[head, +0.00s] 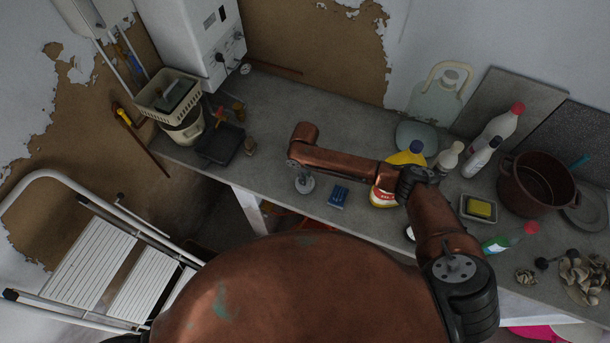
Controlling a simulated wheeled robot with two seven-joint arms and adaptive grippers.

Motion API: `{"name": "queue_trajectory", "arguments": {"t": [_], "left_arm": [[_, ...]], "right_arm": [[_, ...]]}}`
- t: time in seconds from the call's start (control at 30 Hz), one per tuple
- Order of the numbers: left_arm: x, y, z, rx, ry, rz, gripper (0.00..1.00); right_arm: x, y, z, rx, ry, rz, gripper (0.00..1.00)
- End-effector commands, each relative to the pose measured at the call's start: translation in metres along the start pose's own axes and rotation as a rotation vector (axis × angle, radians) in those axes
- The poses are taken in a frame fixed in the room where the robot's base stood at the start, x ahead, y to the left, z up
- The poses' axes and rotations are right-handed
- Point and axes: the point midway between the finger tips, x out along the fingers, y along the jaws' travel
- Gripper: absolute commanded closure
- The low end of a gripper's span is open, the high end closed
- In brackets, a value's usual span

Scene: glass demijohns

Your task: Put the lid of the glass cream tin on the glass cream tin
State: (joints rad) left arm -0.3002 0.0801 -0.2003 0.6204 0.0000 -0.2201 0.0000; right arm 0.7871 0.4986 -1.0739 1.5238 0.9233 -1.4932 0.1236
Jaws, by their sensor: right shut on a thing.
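My right arm reaches in from the lower right, bends at the elbow and runs left over the counter. My right gripper (304,184) hangs at its end above the grey counter, seen from above, and is shut. What it holds is hidden under the wrist; I cannot make out the lid. A small round, pale-rimmed thing (409,234) shows on the counter, partly behind my arm; it may be the glass cream tin, but I cannot tell. It lies well to the right of the gripper. My left gripper is out of view.
A blue packet (338,195) lies just right of the gripper. A yellow bottle (408,156) stands partly behind my forearm. A yellow sponge in a dish (464,213), a brown pot (541,187) and a green bottle (511,237) are further right. The counter (287,110) behind the gripper is clear.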

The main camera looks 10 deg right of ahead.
Motion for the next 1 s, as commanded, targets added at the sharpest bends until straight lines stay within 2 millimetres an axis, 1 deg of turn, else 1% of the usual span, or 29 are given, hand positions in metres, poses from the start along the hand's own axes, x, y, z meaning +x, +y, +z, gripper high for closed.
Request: {"name": "queue_trajectory", "arguments": {"t": [0.33, 0.37, 0.4, 0.63, 0.83, 1.0], "left_arm": [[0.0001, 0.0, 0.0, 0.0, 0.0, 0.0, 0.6], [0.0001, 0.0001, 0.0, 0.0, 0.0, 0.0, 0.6], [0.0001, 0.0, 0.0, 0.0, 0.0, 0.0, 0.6], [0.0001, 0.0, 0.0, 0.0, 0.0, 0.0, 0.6], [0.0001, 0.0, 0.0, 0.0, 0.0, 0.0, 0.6], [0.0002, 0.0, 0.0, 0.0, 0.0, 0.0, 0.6]], "right_arm": [[0.0005, 0.0, 0.0001, 0.0, 0.0, 0.0, 1.0], [0.0005, -0.0001, 0.0, 0.0, 0.0, 0.0, 0.78], [0.0005, -0.0001, 0.0, 0.0, 0.0, 0.0, 0.75], [0.0004, 0.0, 0.0001, 0.0, 0.0, 0.0, 0.6], [0.0004, 0.0, 0.0001, 0.0, 0.0, 0.0, 0.59], [0.0004, 0.0, 0.0001, 0.0, 0.0, 0.0, 0.48]]}}
